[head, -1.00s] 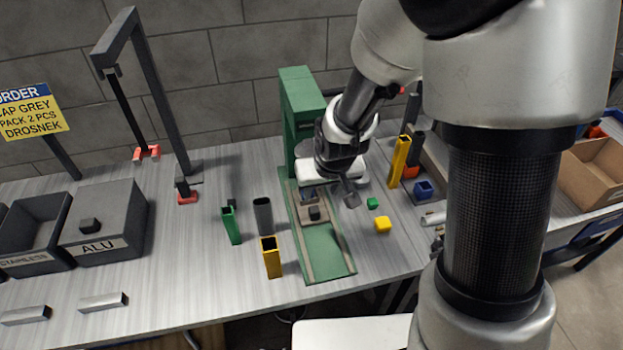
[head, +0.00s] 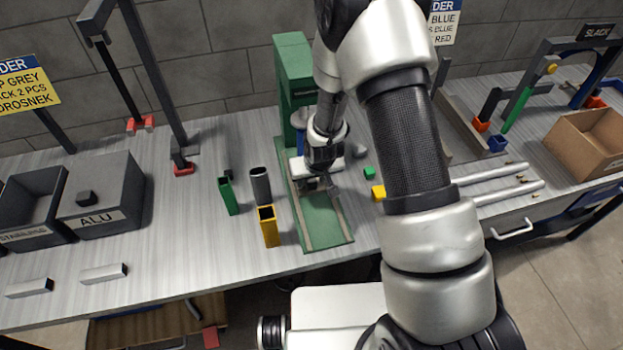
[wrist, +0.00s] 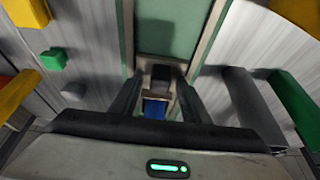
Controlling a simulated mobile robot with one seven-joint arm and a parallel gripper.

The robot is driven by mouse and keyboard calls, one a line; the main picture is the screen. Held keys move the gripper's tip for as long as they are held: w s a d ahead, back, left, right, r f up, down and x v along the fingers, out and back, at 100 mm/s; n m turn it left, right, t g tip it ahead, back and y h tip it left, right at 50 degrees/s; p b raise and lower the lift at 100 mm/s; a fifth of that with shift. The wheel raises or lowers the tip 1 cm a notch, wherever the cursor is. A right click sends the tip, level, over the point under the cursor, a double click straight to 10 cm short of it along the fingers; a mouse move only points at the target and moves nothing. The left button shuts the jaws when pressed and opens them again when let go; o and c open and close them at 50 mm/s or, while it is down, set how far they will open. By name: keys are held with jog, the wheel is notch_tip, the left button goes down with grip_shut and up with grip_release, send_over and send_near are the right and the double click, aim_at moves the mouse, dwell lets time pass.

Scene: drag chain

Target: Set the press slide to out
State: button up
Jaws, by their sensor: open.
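The green press (head: 293,70) stands at the back of the table. Its green bed (head: 322,222) with two side rails runs toward the table's front edge. My gripper (head: 320,186) is low over the bed, in front of the press column, and hides most of the slide. In the wrist view my gripper (wrist: 158,98) is open, with a dark finger on each side of the slide's dark knob (wrist: 161,74). I cannot tell whether the fingers touch the knob. A blue piece (wrist: 155,108) shows just behind the knob. The front part of the bed is empty.
Green (head: 227,195), grey (head: 260,185) and yellow (head: 268,226) tubes stand left of the bed. A green cube (head: 369,173) and a yellow block (head: 378,192) lie right of it. Dark bins (head: 100,210) are at the left, a cardboard box (head: 590,143) at the right.

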jog(key=shift+f, duration=0.1)
grip_shut()
jog(key=shift+s, duration=0.1)
